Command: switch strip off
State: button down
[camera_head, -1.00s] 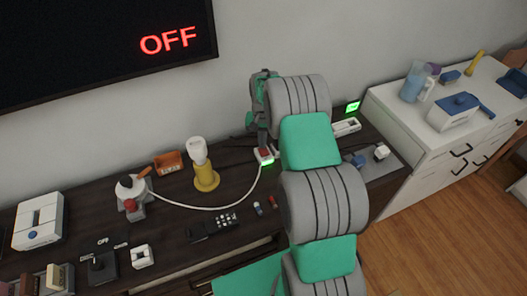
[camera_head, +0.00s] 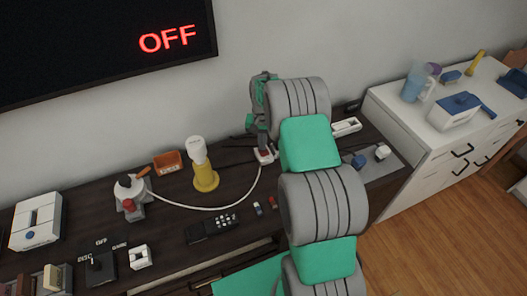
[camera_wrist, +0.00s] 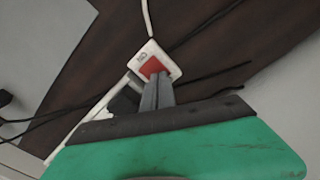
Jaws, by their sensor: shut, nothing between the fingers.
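The white power strip (camera_wrist: 168,58) has a red switch (camera_wrist: 152,67) at its end in the wrist view. My gripper (camera_wrist: 156,80) is shut and empty, its fingertips at the lower edge of the red switch; whether they press on it I cannot tell. In the head view the strip's switch end (camera_head: 265,156) shows just below my gripper (camera_head: 264,146), with no green glow. The middle of the strip is hidden behind my arm. Its other end (camera_head: 346,126) shows to the right of my arm.
A white cable (camera_head: 215,208) runs left from the strip across the dark bench. A yellow-based lamp (camera_head: 205,178), a kettle-like pot (camera_head: 130,190) and a black remote (camera_head: 212,227) stand or lie left of my arm. A white cabinet (camera_head: 400,140) stands at right. The wall is close behind.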

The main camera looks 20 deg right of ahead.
jog(key=shift+r+p, duration=1.75)
jog(key=shift+r, duration=1.65)
